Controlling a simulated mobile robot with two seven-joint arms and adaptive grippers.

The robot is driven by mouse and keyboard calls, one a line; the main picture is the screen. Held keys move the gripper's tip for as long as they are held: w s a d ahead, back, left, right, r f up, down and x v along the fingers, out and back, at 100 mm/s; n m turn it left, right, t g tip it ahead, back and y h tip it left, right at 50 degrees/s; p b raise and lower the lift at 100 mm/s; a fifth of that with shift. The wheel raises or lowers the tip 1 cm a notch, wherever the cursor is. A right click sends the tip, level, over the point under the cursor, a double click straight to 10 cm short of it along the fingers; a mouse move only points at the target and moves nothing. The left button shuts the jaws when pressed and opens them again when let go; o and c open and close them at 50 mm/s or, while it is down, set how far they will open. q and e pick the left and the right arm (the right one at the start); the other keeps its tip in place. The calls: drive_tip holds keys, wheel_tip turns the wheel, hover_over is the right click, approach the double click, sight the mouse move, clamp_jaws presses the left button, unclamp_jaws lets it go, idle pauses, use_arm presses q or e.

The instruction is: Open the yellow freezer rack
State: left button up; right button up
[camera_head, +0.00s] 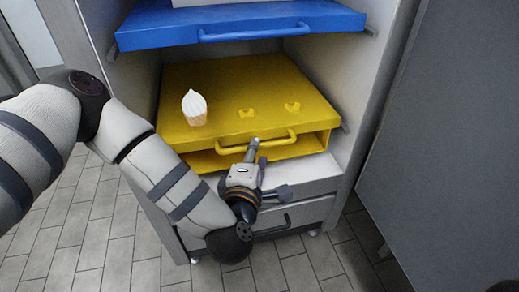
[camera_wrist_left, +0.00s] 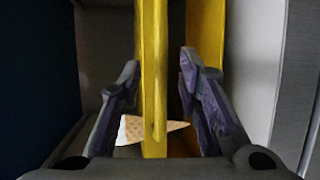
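The yellow freezer rack (camera_head: 225,85) sits in the freezer below a blue rack. Its yellow handle (camera_head: 284,142) runs along the front edge. A white-topped ice cream cone (camera_head: 194,108) stands on the left of the rack, beside two small yellow raised holders. My right gripper is not in view.
The blue rack (camera_head: 240,27) juts out above. A grey-white drawer with a dark handle (camera_head: 272,229) is below. The freezer's side wall (camera_head: 385,75) and a large grey panel (camera_head: 455,150) stand to the right. The tiled floor (camera_head: 80,235) in front is clear.

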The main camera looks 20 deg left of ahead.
use_arm(q)
drive_tip(key=shift+b+x, duration=0.3)
drive_tip(key=shift+x, duration=1.65)
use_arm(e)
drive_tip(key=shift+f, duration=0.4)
use_arm(q)
clamp_jaws()
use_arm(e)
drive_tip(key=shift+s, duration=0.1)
